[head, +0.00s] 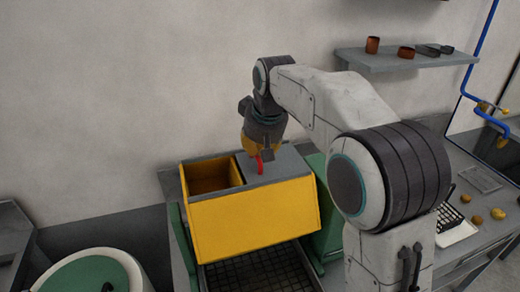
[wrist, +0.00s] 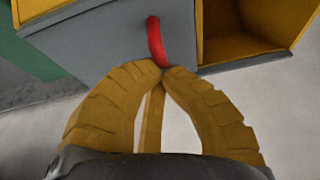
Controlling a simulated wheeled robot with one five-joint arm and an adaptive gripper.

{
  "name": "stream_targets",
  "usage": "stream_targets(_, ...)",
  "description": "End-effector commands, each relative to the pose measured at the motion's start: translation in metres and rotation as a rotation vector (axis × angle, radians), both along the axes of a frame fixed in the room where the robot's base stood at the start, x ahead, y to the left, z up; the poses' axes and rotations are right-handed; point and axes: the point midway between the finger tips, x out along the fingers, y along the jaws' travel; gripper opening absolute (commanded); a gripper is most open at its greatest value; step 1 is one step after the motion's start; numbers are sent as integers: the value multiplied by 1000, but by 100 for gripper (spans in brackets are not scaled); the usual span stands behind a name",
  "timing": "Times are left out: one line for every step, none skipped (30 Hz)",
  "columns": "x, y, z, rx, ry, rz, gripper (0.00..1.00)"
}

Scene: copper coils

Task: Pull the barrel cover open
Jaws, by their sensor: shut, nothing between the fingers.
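The yellow box-shaped barrel (head: 255,218) sits tilted in a green frame. Its grey cover (head: 287,166) lies over the right part of the top, and the left part is open, showing the hollow inside. A red curved handle (head: 260,166) stands on the cover. In the wrist view, the cover (wrist: 95,45) and handle (wrist: 156,42) are at the top, with the open compartment (wrist: 245,45) to the right. My gripper (head: 256,153) is at the handle; its yellow fingers (wrist: 160,72) are shut, tips meeting at the handle's near end. Whether they touch it I cannot tell.
A dark grated tray (head: 260,275) lies below the barrel. A round green-topped drum (head: 95,275) stands at front left. A wall shelf (head: 400,60) holds small pots. The bench at right holds several round yellowish pieces and a basket.

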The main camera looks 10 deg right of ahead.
Motion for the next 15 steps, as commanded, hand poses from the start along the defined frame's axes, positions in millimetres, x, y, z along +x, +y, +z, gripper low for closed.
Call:
stream_targets(-2,0,-6,-3,17,0,0)
stream_targets(-2,0,-7,-3,17,0,3)
stream_targets(-2,0,-7,-3,17,0,7)
stream_targets(-2,0,-6,-3,17,0,9)
stream_targets(-2,0,-6,-3,17,0,12)
stream_targets(-2,0,-6,-3,16,0,16)
stream_targets(-2,0,-6,-3,15,0,18)
stream_targets(-2,0,-5,-3,14,0,21)
stream_targets(-1,0,-5,-3,13,0,25)
stream_targets(-1,0,-4,-2,11,0,27)
stream_targets(-1,0,-4,-2,10,0,30)
stream_targets(-1,0,-4,-2,9,0,34)
stream_targets(-1,0,-3,-2,8,0,36)
stream_targets(-1,0,-3,-1,7,0,39)
stream_targets(-1,0,-3,-1,7,0,42)
